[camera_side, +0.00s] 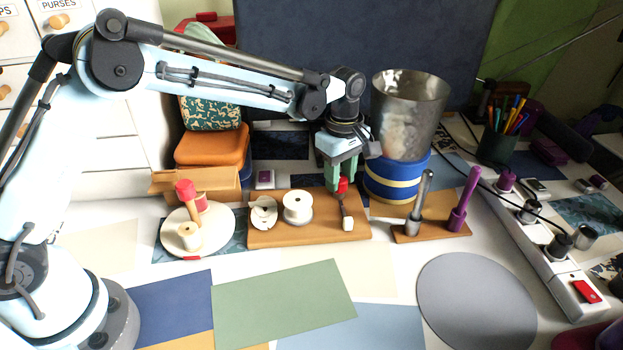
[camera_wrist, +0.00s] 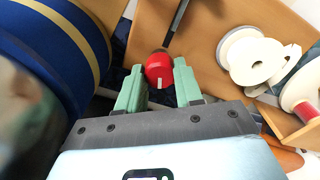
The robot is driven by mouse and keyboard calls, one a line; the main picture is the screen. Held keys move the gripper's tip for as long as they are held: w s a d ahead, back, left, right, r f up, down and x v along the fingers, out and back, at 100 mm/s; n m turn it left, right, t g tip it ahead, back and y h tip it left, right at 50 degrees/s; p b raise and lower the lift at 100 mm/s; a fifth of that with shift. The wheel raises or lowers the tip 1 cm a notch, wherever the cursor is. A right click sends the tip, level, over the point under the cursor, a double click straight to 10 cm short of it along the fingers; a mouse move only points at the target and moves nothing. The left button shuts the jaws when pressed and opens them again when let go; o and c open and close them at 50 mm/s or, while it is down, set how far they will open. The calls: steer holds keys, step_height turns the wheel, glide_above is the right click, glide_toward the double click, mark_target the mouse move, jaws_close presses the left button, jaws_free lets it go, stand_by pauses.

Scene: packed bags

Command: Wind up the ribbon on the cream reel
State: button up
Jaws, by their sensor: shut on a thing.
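My gripper (camera_side: 342,187) is shut on a red knob (camera_wrist: 159,69) above the right end of a wooden board (camera_side: 309,236). A dark rod (camera_wrist: 178,22) shows beyond the knob in the wrist view, and a small white block (camera_side: 348,224) is below it in the side view. A cream reel (camera_side: 298,207) stands on the board, left of my gripper. Another pale, reel-like piece (camera_side: 263,213) is beside it on the left. Both pale pieces also show in the wrist view, at its right (camera_wrist: 247,57). I cannot make out any ribbon between them.
A round white plate (camera_side: 216,219) holds a small cream spool (camera_side: 189,237) and a red-topped peg (camera_side: 186,190). A blue striped drum (camera_side: 397,180) with a metal pot (camera_side: 408,110) stands close behind my gripper's right. A board with upright pegs (camera_side: 433,229) is farther right.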

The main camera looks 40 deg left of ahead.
steer(key=m, duration=0.7)
steer(key=shift+m, duration=0.3)
steer(key=m, duration=0.3)
steer(key=shift+m, duration=0.3)
steer(key=m, duration=0.4)
steer(key=shift+m, duration=0.3)
steer(key=m, duration=0.3)
steer(key=shift+m, duration=0.3)
steer(key=m, duration=0.4)
steer(key=shift+m, duration=0.3)
steer(key=m, duration=0.3)
steer(key=shift+m, duration=2.2)
